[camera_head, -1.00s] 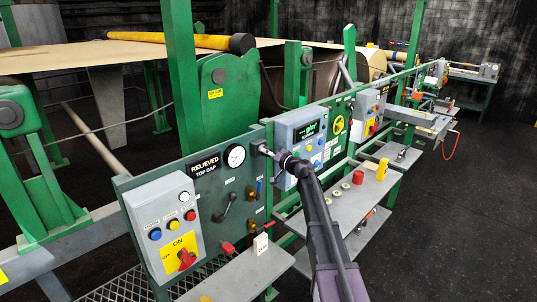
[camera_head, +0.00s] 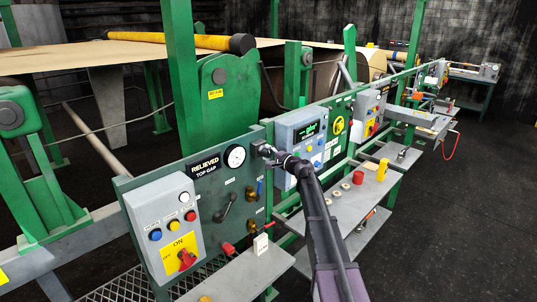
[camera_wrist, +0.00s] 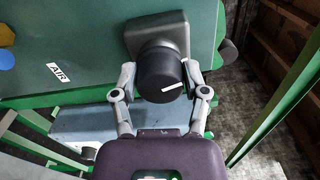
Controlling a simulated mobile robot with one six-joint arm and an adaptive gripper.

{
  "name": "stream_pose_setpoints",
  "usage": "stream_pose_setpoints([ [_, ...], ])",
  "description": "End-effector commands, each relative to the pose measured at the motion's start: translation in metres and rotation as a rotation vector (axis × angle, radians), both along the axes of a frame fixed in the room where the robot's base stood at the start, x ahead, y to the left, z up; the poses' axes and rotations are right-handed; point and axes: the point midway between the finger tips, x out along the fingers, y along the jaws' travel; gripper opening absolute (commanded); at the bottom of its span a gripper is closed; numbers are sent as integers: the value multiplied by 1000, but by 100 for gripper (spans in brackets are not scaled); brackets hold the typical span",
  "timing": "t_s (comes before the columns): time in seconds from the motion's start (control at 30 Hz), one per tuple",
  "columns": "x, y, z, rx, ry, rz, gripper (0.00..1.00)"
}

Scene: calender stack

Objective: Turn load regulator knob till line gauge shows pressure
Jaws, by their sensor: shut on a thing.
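The load regulator knob (camera_wrist: 160,75) is a black round knob with a white mark, on a dark grey square body (camera_wrist: 158,35) fixed to the green panel. In the wrist view my gripper (camera_wrist: 160,82) is shut on the knob, one finger on each side. The white mark slants, its right end higher. In the head view my gripper (camera_head: 268,152) is at the panel's right end, beside the round white gauge (camera_head: 236,156), and mostly hides the knob. The gauge needle is too small to read. A sign, "RELIEVED TOP GAP" (camera_head: 205,167), is left of the gauge.
A grey control box (camera_head: 165,220) with buttons and a red switch is left on the panel. Valves (camera_head: 250,193) sit below the gauge. A grey box with a display (camera_head: 303,135) stands just right of my gripper. Shelves (camera_head: 340,205) run below it.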

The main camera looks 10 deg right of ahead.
Motion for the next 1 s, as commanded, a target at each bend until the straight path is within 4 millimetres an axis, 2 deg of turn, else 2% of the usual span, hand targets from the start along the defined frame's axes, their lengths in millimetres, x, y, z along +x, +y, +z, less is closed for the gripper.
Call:
stream_pose_setpoints([
  [0.4,3,-1,2,246,175,-3,11],
  [1.0,3,-1,3,304,215,-3,11],
])
